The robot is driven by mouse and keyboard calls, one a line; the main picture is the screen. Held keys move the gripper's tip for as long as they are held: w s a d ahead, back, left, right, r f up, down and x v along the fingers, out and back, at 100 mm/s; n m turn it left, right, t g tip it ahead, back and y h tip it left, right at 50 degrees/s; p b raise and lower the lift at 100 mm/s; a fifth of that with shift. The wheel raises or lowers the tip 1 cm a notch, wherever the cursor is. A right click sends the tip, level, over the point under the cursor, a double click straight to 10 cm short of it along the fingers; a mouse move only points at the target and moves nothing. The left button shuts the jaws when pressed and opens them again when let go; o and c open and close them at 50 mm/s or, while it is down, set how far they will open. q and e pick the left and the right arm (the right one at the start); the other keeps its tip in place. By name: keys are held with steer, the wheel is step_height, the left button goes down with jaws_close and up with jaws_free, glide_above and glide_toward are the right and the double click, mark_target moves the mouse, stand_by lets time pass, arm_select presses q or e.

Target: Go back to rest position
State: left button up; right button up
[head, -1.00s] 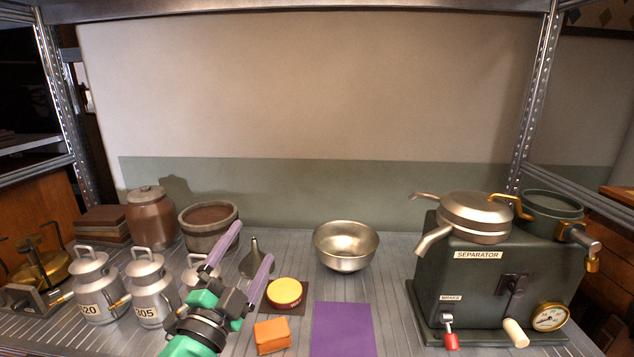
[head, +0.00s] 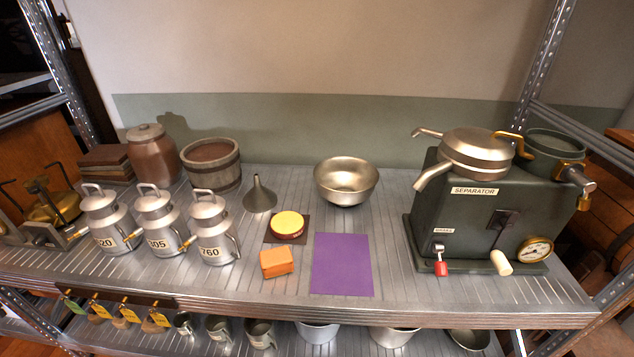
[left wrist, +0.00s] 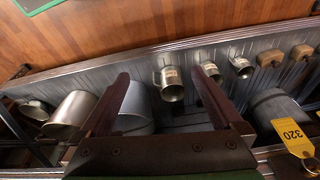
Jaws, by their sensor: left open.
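My left gripper (left wrist: 160,95) shows in the left wrist view with its two dark fingers spread apart and nothing between them. It faces the lower shelf, where several metal cups and pots stand beyond the fingertips. In the head view neither gripper shows. The upper shelf (head: 400,290) there is clear of my arms.
On the upper shelf stand several milk cans (head: 159,222), a funnel (head: 260,196), a metal bowl (head: 346,182), an orange block (head: 277,262), a purple mat (head: 342,265) and the separator (head: 470,220). Yellow tags (head: 100,311) hang along the front edge.

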arm_select(q)
steer(key=s+f+p, duration=0.2)
steer(key=s+f, duration=0.4)
steer(key=f, duration=0.7)
steer(key=s+a+f+g+p, duration=0.1)
steer(key=s+f, duration=0.2)
steer(key=s, duration=0.4)
steer(key=s+a+f+p, duration=0.1)
steer(key=s+a+f, duration=0.1)
steer(key=s+f, duration=0.2)
steer(key=s, duration=0.2)
steer(key=shift+s+a+f+g, duration=0.15)
steer(key=shift+s+f+g, duration=0.15)
steer(key=shift+s+g, duration=0.1)
